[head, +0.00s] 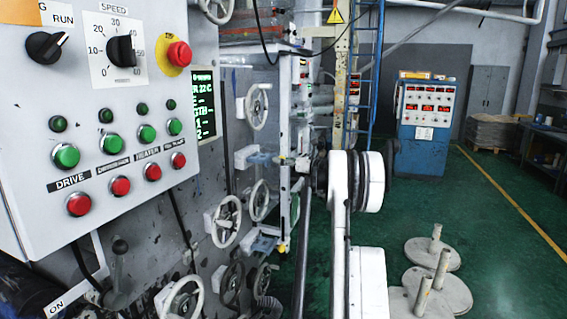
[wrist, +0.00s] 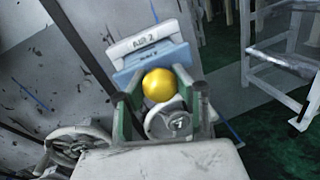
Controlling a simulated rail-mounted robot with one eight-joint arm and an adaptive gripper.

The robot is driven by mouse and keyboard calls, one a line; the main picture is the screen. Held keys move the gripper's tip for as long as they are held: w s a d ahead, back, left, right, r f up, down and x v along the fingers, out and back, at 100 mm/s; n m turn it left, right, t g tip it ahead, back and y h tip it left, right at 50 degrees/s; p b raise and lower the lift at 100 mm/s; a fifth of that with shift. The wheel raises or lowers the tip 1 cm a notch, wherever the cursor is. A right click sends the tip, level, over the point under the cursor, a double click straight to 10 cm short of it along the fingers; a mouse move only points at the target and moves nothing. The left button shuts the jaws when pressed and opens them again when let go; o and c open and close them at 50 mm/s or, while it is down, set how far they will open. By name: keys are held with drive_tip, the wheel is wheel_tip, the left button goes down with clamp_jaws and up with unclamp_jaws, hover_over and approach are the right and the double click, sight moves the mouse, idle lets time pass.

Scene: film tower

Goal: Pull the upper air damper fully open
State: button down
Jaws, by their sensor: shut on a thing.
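Several handwheels (head: 226,221) stick out from the machine side around the dampers. The control panel (head: 110,120) stands close at the left. A blue cabinet (head: 424,128) and round stands (head: 432,254) are at the right. Green floor between them is clear.

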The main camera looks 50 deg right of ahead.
drive_tip(key=c, duration=1.7)
unclamp_jaws()
drive_tip(key=shift+s+d+f, duration=0.1)
drive_tip(key=shift+s, duration=0.05)
drive_tip(key=shift+c, duration=0.2)
drive_tip(key=shift+o, duration=1.4)
drive_tip(key=shift+s, duration=0.2)
drive_tip(key=shift+o, duration=0.9)
drive_tip(key=shift+w, duration=0.15)
drive_tip(key=s, duration=1.2)
drive_tip(key=shift+d, duration=0.45)
